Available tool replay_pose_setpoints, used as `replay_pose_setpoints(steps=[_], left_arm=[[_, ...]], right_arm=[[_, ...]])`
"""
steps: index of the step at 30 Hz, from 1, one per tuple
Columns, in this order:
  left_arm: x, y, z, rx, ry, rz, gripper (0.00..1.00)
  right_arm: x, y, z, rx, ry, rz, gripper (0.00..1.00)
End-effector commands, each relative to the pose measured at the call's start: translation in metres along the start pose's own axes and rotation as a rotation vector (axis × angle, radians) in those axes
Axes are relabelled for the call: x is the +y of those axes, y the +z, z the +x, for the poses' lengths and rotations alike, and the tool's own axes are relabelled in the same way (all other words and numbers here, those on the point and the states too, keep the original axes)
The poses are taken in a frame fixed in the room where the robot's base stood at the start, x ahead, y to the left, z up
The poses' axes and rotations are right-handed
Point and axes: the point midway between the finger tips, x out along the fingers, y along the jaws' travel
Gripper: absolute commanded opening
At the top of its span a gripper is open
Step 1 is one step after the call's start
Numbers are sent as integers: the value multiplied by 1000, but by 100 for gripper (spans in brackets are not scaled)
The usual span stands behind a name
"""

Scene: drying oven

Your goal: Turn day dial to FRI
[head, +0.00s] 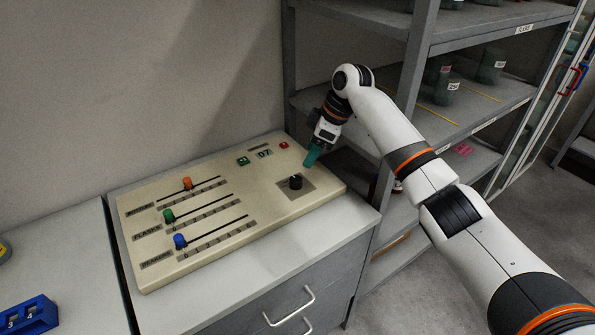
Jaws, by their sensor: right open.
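The black dial (295,182) stands on a darker square plate at the right part of a beige control panel (225,245). The marks around it are too small to read, so I cannot tell which day it points to. My right gripper (311,157), with teal fingers, is open and points down, above and slightly right of the dial. It looks apart from the dial, and nothing shows between its fingers. My left gripper is not in view.
The panel has orange (187,183), green (168,215) and blue (180,240) sliders, a small display (264,153), a green button (242,161) and a red button (283,145). A grey shelf rack (415,75) stands close to my right arm.

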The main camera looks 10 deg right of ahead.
Motion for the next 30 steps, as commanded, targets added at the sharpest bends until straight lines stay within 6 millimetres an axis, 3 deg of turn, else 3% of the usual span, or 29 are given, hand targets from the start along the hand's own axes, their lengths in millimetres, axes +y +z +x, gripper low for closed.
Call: replay_pose_setpoints(steps=[6, 13, 18, 26, 30], left_arm=[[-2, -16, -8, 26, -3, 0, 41], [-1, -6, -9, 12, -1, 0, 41], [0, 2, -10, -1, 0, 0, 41], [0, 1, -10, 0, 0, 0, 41], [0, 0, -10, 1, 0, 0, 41]], right_arm=[[1, 0, 46, 3, 4, 2, 53], [0, 0, 82, 2, 2, 2, 53], [0, -1, 93, 2, 1, 1, 53], [0, -1, 95, 1, 0, 1, 53], [0, -1, 94, 1, 0, 1, 35]])
